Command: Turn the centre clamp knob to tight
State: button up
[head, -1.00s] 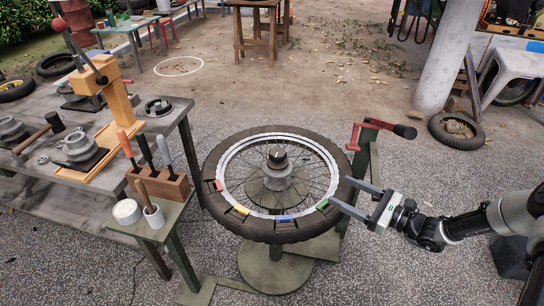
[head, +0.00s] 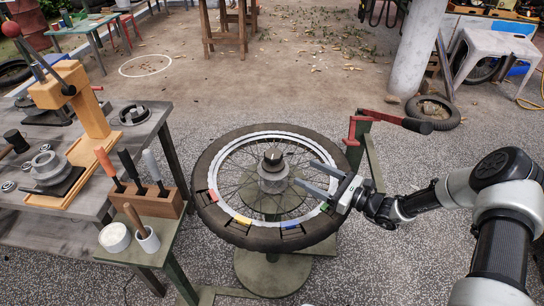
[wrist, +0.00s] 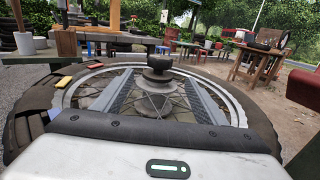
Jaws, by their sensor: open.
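The centre clamp knob (head: 273,156) is a dark knob on top of the grey hub (head: 273,178) of the spoked wheel (head: 208,160), which lies flat on a green stand. My gripper (head: 304,173) is open and empty. It reaches over the wheel's right side, fingers pointing left at the hub, tips a short way from it. In the wrist view the knob (wrist: 159,63) stands ahead, centred between the two fingers (wrist: 158,78) and beyond their tips. I cannot tell any tight mark on it.
A red crank handle (head: 405,121) rises behind the wheel at right. A small table with a wooden tool block (head: 155,199), a white cup (head: 147,240) and a white tub (head: 115,237) stands left of the wheel. A workbench (head: 150,118) is beyond. Coloured clips sit on the rim.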

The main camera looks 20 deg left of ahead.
aim_at(281, 160)
jog(key=b+x, duration=0.2)
jog(key=x, duration=1.2)
jog(key=shift+a, duration=0.3)
jog(key=c, duration=1)
jog(key=shift+c, duration=0.2)
